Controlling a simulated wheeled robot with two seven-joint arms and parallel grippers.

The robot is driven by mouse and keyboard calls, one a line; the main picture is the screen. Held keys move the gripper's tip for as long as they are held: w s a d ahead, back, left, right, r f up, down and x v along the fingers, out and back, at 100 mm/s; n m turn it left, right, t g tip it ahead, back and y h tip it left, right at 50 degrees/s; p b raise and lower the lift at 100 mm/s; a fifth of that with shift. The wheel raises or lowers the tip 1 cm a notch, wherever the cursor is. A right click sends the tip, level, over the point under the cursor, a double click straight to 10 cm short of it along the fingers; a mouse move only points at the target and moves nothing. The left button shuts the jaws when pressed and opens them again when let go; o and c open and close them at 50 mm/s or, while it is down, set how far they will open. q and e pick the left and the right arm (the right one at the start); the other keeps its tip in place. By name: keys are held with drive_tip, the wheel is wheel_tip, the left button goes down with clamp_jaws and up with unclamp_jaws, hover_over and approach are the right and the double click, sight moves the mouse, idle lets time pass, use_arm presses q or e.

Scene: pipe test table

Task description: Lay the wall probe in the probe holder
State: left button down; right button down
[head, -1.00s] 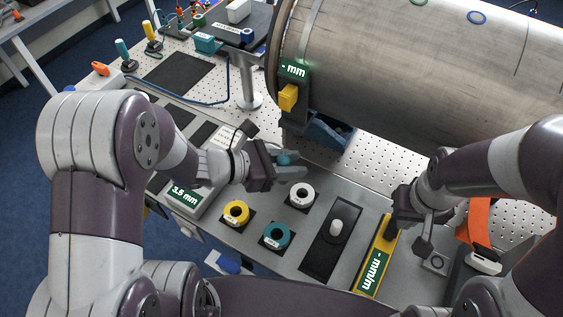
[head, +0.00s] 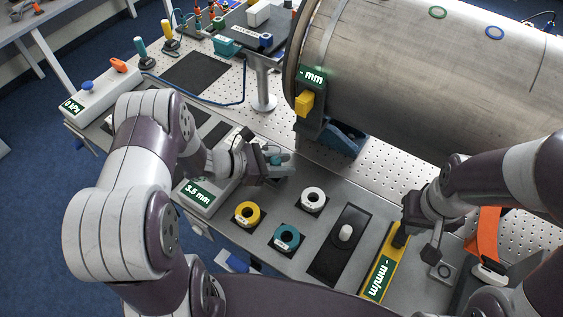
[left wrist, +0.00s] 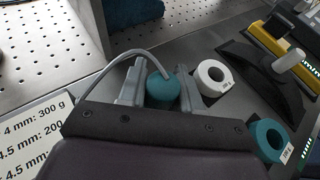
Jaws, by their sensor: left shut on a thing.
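The wall probe (head: 275,159) is a small teal cylinder. In the left wrist view the probe (left wrist: 162,90) sits between the fingers of my left gripper (left wrist: 158,88), with a grey cable running off to the left. My left gripper (head: 280,166) is shut on it above the grey bench strip, right of the gauge reading 3.5 mm (head: 197,193). I cannot tell which part is the probe holder.
White (head: 313,199), yellow (head: 247,214) and teal (head: 287,238) rings stand on the strip, beside a black block with a white knob (head: 346,233). A large steel pipe (head: 430,80) with a yellow block (head: 304,103) at its end lies behind. An orange strap (head: 484,235) is at the right.

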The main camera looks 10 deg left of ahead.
use_arm(q)
drive_tip(key=shift+f, duration=0.2)
use_arm(e)
drive_tip(key=shift+s+f, duration=0.1)
drive_tip(key=shift+f, duration=0.15)
use_arm(q)
drive_tip(key=c, duration=0.8)
unclamp_jaws()
drive_tip(key=shift+r, duration=0.1)
use_arm(e)
drive_tip(key=shift+a+r, duration=0.1)
